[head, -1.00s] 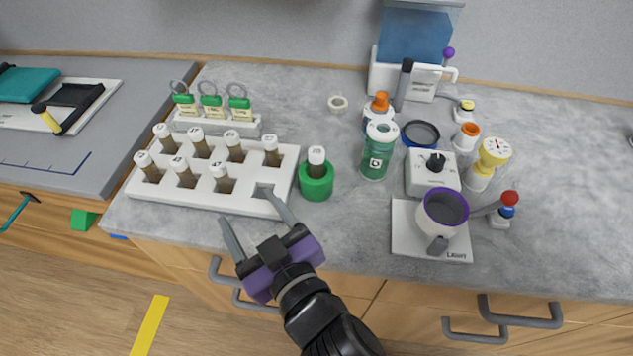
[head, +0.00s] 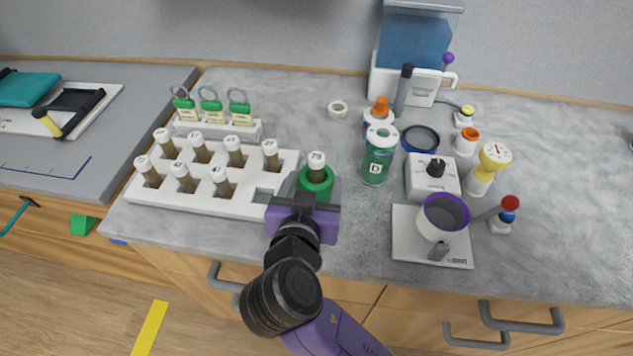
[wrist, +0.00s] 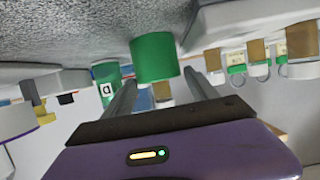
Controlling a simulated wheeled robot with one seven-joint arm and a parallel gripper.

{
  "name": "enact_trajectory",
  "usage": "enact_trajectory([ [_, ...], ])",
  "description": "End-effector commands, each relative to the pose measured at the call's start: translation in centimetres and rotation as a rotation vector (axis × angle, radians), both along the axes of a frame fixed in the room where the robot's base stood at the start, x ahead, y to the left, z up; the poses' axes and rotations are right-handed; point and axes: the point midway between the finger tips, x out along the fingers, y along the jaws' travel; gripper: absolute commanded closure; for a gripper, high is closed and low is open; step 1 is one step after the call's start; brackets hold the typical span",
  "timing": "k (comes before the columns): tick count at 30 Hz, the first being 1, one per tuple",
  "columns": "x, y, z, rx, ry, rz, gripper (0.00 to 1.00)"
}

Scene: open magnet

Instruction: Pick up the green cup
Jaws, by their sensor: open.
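The green cup (head: 318,187) stands on the grey counter just right of the white vial rack, with a white-capped brown vial (head: 316,164) upright in it. My gripper (head: 312,192) is open, right at the near side of the cup, with a finger toward each side of it. In the wrist view the green cup (wrist: 154,56) shows between and just past the fingertips of my gripper (wrist: 160,78). I cannot tell whether the fingers touch it. My gripper hides part of the cup's lower near side in the head view.
The white rack (head: 190,202) with several vials stands close on the left. Farther right are a dial box (head: 425,180) and a purple-rimmed cup (head: 436,226) on a white plate. The counter's front edge lies below.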

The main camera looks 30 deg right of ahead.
Motion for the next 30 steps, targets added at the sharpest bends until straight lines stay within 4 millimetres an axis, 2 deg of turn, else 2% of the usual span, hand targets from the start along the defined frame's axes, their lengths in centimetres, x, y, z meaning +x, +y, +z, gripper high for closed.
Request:
enact_trajectory([
  [8, 1.5, -1.3, -0.7, 0.000, 0.000, -0.001, 0.33],
  [16, 4.1, -3.3, -2.2, -0.001, 0.001, 0.000, 0.33],
  [25, 4.5, -3.5, -2.5, 0.000, 0.000, 0.003, 0.33],
  [26, 4.5, -3.5, -2.5, 0.000, 0.000, 0.003, 0.35],
  [30, 4.5, -3.5, -2.5, 0.000, 0.000, 0.002, 0.62],
])
